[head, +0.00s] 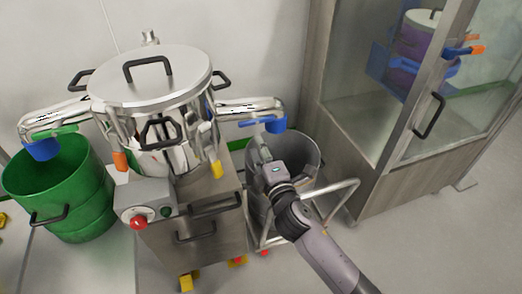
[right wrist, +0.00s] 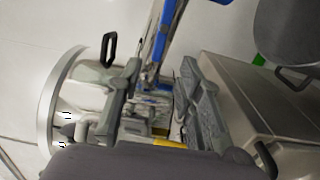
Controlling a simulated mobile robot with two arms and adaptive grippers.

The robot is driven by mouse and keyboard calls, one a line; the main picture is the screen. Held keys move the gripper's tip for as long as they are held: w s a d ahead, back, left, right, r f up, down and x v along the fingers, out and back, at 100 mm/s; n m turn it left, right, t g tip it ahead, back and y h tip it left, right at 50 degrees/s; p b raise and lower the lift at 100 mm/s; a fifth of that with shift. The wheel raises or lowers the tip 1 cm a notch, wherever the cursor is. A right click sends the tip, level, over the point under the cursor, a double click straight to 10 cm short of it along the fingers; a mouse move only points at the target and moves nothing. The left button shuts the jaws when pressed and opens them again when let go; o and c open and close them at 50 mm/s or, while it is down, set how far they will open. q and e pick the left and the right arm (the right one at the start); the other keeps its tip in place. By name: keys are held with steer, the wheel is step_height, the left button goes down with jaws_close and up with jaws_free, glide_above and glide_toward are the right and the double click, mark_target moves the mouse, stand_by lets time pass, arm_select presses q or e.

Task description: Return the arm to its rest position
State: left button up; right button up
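My right gripper (head: 259,146) is above the grey bin, just below the blue handle (head: 259,123) on the machine's right outlet pipe (head: 248,106). In the right wrist view its two grey fingers (right wrist: 160,75) stand apart, with a clear gap between them. A blue part (right wrist: 160,35) and shiny metal show beyond the gap; I see nothing held. My right arm (head: 325,255) reaches in from the lower right. My left arm and gripper are not in view.
A steel vessel (head: 150,78) with a lid stands on a steel cabinet (head: 205,245). A green bin (head: 65,190) is at left, a grey bin (head: 305,155) in a tubular frame (head: 335,190) at right. A glass-doored cabinet (head: 355,105) stands behind. The floor at lower right is clear.

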steer(key=shift+s+d, duration=0.1)
steer(key=shift+s, duration=0.3)
